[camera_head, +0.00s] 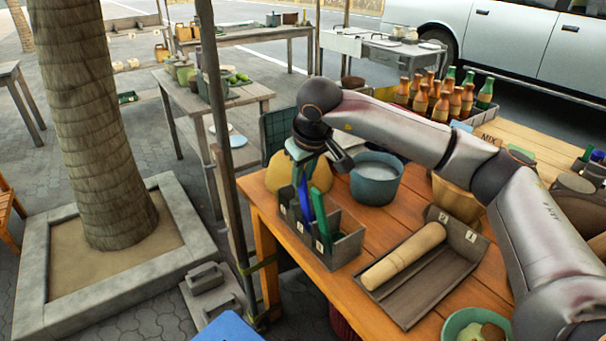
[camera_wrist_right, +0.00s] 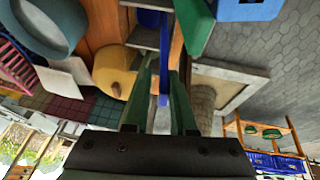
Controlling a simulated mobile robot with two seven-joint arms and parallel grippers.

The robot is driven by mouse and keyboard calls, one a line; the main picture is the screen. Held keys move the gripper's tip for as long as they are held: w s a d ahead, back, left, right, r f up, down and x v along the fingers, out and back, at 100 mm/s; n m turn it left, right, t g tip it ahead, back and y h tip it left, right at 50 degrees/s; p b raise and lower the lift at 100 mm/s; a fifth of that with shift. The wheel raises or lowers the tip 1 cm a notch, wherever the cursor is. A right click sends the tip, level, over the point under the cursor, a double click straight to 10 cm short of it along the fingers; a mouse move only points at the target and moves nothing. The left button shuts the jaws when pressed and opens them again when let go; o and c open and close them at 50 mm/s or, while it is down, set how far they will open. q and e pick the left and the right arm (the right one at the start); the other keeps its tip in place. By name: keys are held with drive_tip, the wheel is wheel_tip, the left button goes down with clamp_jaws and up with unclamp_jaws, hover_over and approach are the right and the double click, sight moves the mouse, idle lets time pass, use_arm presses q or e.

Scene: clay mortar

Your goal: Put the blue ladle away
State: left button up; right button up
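The blue ladle (camera_head: 305,203) stands in a grey compartment box (camera_head: 345,250) at the table's left front edge. Its lower part is hidden inside the box. A green utensil (camera_head: 323,225) stands beside it in the box. My right gripper (camera_head: 301,160) is over the box, reaching down at the top of the ladle. In the right wrist view, the blue handle (camera_wrist_right: 162,75) runs between the two fingers of my right gripper (camera_wrist_right: 163,80), which look closed on it with little gap. My left gripper is in neither view.
A blue-grey pot (camera_head: 375,180) and a yellow rounded vessel (camera_head: 283,173) stand behind the box. A tray (camera_head: 430,290) with a wooden roller (camera_head: 403,256) lies to its right. A wooden post (camera_head: 222,140) rises just left of the table.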

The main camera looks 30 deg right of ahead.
drive_tip(key=o, duration=0.3)
drive_tip(key=shift+p+v, duration=0.4)
drive_tip(key=shift+v, duration=5.9)
